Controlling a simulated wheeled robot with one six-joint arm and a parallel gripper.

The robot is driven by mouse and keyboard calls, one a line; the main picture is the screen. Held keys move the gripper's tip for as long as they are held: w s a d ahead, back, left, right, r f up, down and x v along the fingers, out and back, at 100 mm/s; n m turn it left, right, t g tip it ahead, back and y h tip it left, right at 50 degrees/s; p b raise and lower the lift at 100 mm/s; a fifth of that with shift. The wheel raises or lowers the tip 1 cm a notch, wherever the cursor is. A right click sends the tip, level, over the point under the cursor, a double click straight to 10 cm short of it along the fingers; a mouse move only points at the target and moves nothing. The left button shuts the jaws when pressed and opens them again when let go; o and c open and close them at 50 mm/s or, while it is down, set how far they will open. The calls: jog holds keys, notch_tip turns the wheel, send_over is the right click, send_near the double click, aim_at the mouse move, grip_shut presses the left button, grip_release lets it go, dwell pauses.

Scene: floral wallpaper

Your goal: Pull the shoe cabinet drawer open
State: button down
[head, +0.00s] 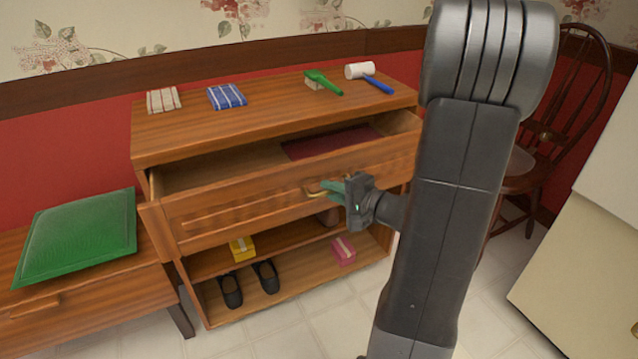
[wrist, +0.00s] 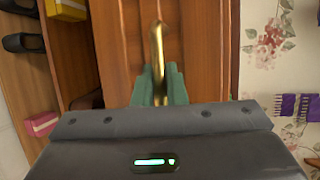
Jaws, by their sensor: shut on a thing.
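The shoe cabinet (head: 160,145) is wooden and stands against the wall. Its drawer (head: 235,208) is pulled part way out, and its inside shows a dark red cloth (head: 330,141) toward the right. The drawer has a brass handle (head: 316,192), which also shows in the wrist view (wrist: 158,45). My gripper (head: 332,189) is at the drawer front, its green fingers shut on the handle. In the wrist view the fingers (wrist: 158,85) close around the handle from both sides.
Below the drawer are black shoes (head: 266,276), a yellow box (head: 242,248) and a pink box (head: 343,250). A bench with a green cushion (head: 80,235) stands left, a chair (head: 570,110) right.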

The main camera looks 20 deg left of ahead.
jog(key=s+d+b, duration=0.2)
jog(key=s+d, duration=0.6)
jog(key=d, duration=0.2)
jog(key=shift+s, duration=0.2)
jog(key=c, duration=1.5)
grip_release()
jog(key=p+v, duration=0.2)
jog(key=v, duration=1.1)
jog(key=shift+d+p, duration=0.3)
jog(key=shift+p, duration=0.1)
jog(key=shift+b+x, duration=1.45)
jog(key=shift+x, duration=5.4)
jog(key=shift+s, duration=0.1)
